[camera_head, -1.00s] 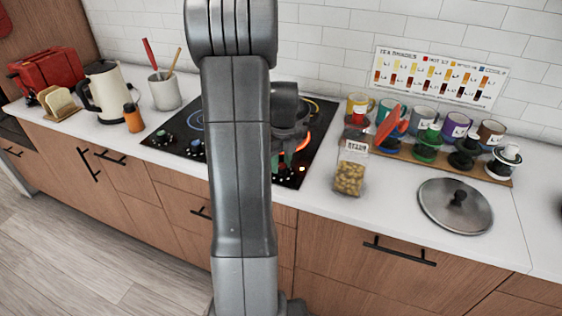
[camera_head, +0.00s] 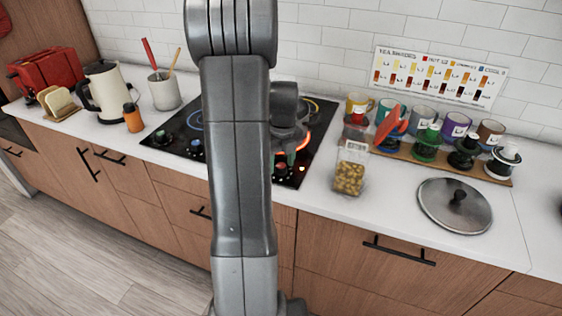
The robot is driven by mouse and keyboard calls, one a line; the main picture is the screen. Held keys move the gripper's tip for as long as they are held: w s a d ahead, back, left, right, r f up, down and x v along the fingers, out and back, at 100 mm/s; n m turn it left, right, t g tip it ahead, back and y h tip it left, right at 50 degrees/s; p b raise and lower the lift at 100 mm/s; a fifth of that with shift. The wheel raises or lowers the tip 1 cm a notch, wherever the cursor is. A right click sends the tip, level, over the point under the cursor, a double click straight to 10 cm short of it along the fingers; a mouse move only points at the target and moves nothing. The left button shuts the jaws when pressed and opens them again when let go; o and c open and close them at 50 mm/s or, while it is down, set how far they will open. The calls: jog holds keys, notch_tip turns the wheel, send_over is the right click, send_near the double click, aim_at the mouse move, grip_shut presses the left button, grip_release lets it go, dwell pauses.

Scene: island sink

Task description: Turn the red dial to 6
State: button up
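The black cooktop (camera_head: 180,130) is set in the white counter, partly hidden behind my arm. Small dials stand along its front edge, including a greenish one (camera_head: 195,146) left of my arm. Small red marks (camera_head: 283,166) show on the cooktop just right of my arm. I cannot tell whether they belong to the red dial, and its number is not readable. The wrist end of my gripper (camera_head: 289,133) shows above the cooktop's right part, near a glowing orange-red burner ring (camera_head: 304,141). Its fingertips are not clear, so I cannot tell open from shut or whether it touches a dial.
A jar (camera_head: 350,170) stands right of the cooktop. Behind it, several mugs and dark-based items line a wooden board (camera_head: 400,152). A pan lid (camera_head: 455,205) lies front right.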

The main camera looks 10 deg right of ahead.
aim_at(283, 164)
notch_tip(283, 164, up, 14)
jog(key=shift+d, duration=0.25)
dwell(0.3)
jog(key=shift+w+f, duration=0.1)
jog(key=shift+f, duration=0.1)
jog(key=f, duration=1.3)
jog(key=shift+a+f, duration=0.3)
jog(key=shift+f, duration=0.1)
jog(key=shift+r, duration=0.1)
